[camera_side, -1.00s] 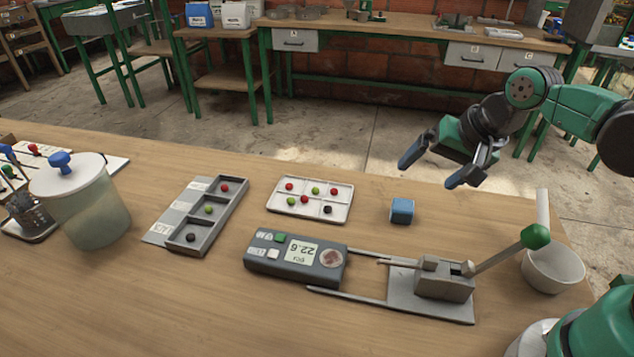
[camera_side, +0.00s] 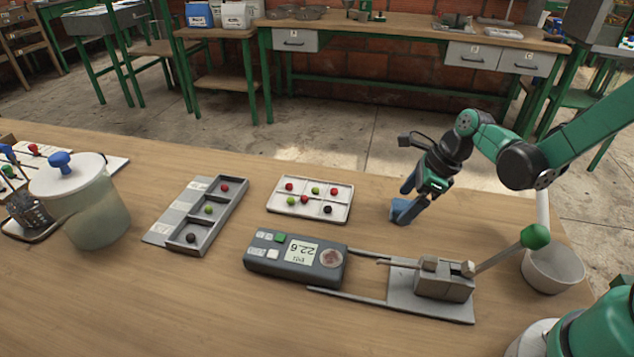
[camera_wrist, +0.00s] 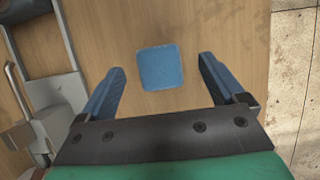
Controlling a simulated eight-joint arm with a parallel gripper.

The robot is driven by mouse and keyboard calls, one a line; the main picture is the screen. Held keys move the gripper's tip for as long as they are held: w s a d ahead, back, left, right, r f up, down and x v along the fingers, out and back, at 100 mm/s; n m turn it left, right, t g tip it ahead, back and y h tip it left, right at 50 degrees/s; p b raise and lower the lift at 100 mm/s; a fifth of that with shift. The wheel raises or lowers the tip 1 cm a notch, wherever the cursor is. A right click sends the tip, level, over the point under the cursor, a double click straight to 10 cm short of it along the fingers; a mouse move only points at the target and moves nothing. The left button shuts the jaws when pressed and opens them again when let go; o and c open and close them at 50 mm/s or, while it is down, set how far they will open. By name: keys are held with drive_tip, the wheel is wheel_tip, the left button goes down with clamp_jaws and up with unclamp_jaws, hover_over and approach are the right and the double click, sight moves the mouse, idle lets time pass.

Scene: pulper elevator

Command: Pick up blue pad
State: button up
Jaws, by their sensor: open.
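The blue pad (camera_wrist: 160,67) is a small block with rounded corners on the wooden table, seen in the wrist view between and slightly beyond my open fingers. My gripper (camera_wrist: 160,85) has a finger on each side of the pad, with wood showing between each finger and the pad. In the side view my gripper (camera_side: 404,203) points down at the pad's place. The fingers and the pad are both blue there and overlap, so the pad's outline is mostly hidden.
A white sectioned tray (camera_side: 310,215) with small balls lies left of my gripper. A grey scale (camera_side: 295,258) and a lever device (camera_side: 444,280) with a green knob (camera_side: 535,237) stand nearer the camera. A white bowl (camera_side: 553,268) is at right. The table edge is close behind.

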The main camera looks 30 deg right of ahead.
sight(404, 204)
drive_tip(key=shift+x, duration=0.9)
drive_tip(key=c, duration=1.3)
drive_tip(key=shift+r, duration=0.1)
wheel_tip(404, 204, up, 20)
drive_tip(key=shift+f, duration=0.1)
